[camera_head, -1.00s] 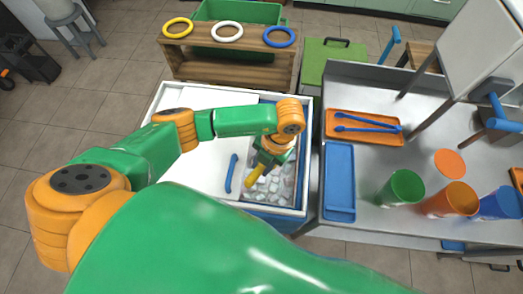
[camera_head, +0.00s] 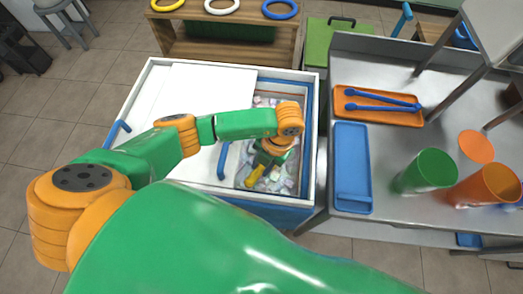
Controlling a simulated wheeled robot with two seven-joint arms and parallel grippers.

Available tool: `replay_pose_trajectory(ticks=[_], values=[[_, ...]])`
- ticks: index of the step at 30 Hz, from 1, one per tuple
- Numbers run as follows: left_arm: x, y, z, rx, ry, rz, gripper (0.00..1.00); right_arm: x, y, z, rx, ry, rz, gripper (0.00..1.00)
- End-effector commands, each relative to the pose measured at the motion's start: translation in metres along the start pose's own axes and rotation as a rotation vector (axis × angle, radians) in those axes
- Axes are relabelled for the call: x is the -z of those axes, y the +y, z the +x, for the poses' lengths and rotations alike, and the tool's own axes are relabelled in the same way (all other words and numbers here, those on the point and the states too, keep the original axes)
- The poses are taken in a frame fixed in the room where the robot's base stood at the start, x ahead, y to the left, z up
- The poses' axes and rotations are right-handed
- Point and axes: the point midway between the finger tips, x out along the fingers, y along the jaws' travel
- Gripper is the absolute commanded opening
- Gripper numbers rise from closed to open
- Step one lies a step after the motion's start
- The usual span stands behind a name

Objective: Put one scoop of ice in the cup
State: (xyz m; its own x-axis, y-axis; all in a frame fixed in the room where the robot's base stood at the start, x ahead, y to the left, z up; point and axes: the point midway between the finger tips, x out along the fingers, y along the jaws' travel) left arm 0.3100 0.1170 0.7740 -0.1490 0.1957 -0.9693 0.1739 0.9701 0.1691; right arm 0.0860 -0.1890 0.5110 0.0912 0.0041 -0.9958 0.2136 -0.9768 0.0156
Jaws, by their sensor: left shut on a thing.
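The ice (camera_head: 281,185) lies in the open right part of a white chest with a white lid. My left gripper (camera_head: 265,160) points down into this opening and is shut on a yellow scoop (camera_head: 254,176). The scoop is at the ice; my gripper hides part of it, and I cannot tell how much ice it holds. A green cup (camera_head: 428,171) and an orange cup (camera_head: 486,187) stand on the metal counter at the right. I cannot tell which cup is meant. My right gripper is not in view.
A blue tray (camera_head: 351,150) and an orange tray (camera_head: 372,117) with blue tongs (camera_head: 385,99) lie on the counter (camera_head: 400,145). The white lid (camera_head: 185,100) with a blue handle (camera_head: 223,160) covers the chest's left part. A wooden rack with rings (camera_head: 222,47) stands behind.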

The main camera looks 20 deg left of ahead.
Motion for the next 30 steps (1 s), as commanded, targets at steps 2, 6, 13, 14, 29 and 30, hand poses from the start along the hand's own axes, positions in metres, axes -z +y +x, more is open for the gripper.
replay_pose_trajectory(ticks=[2, 6, 13, 14, 29, 30], values=[[-0.014, 0.0, 0.002, 0.0, -0.007, -0.005, 0.0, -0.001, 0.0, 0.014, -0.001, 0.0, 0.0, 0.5], [-0.031, 0.002, -0.001, 0.0, -0.006, -0.005, 0.0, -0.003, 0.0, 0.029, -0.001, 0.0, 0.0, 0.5], [-0.044, 0.008, -0.025, 0.0, -0.011, -0.002, 0.0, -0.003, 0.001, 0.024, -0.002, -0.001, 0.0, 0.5], [-0.042, 0.009, -0.029, 0.0, -0.015, -0.002, 0.0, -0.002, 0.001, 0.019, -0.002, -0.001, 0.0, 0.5], [-0.022, 0.017, -0.083, -0.004, -0.068, -0.013, 0.0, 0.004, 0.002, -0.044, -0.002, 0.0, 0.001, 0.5], [-0.021, 0.018, -0.087, -0.005, -0.072, -0.014, 0.0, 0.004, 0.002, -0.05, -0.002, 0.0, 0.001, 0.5]])
